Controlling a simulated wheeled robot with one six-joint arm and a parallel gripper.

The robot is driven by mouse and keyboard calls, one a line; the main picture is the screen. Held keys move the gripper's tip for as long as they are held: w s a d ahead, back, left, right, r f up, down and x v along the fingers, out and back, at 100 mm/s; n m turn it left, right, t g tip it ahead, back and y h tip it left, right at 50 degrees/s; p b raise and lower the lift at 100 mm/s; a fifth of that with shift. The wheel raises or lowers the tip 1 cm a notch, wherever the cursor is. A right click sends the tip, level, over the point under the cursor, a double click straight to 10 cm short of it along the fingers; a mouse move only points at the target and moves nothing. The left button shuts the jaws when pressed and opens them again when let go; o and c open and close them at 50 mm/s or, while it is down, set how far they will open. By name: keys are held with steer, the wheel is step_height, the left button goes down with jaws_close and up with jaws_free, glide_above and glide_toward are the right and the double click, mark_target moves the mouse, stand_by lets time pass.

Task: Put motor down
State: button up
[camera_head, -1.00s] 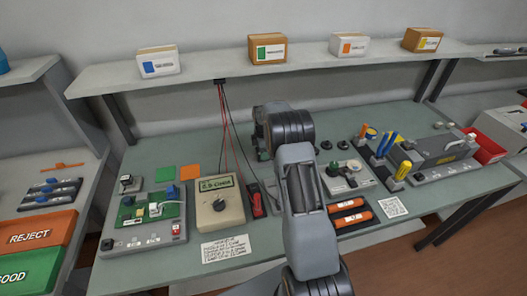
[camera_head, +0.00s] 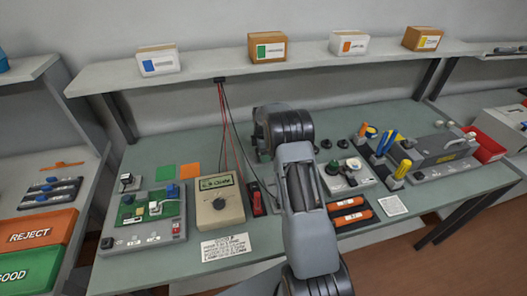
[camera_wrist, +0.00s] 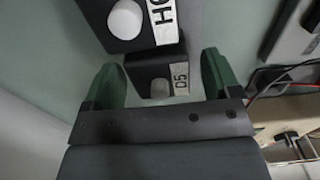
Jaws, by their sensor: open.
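My gripper (camera_wrist: 162,75) is open, with its two green fingers on either side of a dark block (camera_wrist: 143,71) in the wrist view. This block has a pale round stub and a white label reading "05". It may be the motor, but I cannot tell for sure. Visible space separates it from both fingers. A second dark block (camera_wrist: 106,7), with a white round knob and a label starting "HO", lies just above it in the picture. In the head view my arm hides the gripper and the spot under it.
In the head view, a beige meter (camera_head: 220,203) and a green circuit board fixture (camera_head: 150,207) stand left of my arm. Orange cylinders (camera_head: 350,217), a knob box (camera_head: 350,177) and a grey machine (camera_head: 440,150) are to the right. A shelf (camera_head: 215,68) with boxes runs behind.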

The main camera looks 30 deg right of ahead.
step_height(320, 180, up, 12)
steer(key=b, duration=0.1)
steer(key=s+a+r+m+t, duration=0.1)
steer(key=s+a+r+m, duration=0.3)
steer(key=s+a+r, duration=0.3)
steer(key=s+a+m+t, duration=0.1)
steer(key=s+a+m, duration=0.1)
steer(key=s+m, duration=0.2)
steer(key=s+a+m+t, duration=0.1)
steer(key=s+a+m, duration=0.2)
steer(key=s, duration=0.8)
steer(key=s+a+r+m+t, duration=0.1)
steer(key=s+m, duration=0.3)
steer(key=s, duration=0.4)
steer(key=shift+a+m, duration=0.3)
steer(key=shift+a, duration=0.6)
steer(key=shift+w, duration=0.1)
